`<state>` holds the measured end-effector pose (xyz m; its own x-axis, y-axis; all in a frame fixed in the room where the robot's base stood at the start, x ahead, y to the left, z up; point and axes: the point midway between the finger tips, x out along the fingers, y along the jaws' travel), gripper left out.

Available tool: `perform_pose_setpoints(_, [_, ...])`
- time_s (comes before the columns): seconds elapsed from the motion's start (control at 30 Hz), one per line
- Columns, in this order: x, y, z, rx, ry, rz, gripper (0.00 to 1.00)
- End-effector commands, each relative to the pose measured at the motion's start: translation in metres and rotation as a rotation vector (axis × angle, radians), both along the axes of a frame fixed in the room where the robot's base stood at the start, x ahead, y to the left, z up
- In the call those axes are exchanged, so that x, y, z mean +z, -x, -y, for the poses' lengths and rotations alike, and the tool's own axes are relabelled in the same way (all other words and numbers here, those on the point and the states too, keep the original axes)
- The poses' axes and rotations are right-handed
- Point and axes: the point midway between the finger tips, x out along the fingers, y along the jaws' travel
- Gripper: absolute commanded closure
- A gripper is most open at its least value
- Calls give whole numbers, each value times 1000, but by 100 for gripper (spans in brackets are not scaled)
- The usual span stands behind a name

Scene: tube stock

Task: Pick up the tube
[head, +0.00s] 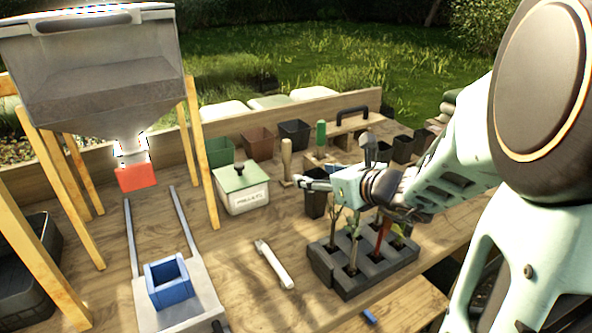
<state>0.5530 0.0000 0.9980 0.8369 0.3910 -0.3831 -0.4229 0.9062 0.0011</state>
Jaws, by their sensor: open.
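Several dark tubes with seedlings stand in the black tray (345,287) right of the table's middle; I cannot tell which one the task means. A separate dark, square, tapered tube (316,204) stands just behind the tray's left part, upright, its upper part partly hidden by my gripper. My gripper (299,182) reaches in from the right, pointing left, with its fingers apart and nothing visible between them. In the picture it lies over the top of this tube; I cannot tell whether they touch.
A lidded pellet box (243,197) is left of my gripper, and a wooden-handled tool (287,160) stands behind it. A pale tool (273,264) lies in front.

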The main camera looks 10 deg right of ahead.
Motion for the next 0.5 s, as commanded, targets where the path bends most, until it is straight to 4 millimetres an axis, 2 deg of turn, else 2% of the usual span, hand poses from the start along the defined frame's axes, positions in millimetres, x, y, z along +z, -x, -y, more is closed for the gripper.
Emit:
perform_pose_setpoints(0.27, [-1, -3, -2, -1, 0, 0, 44])
perform_pose_setpoints(0.5, [-1, -3, -1, -1, 1, 1, 70])
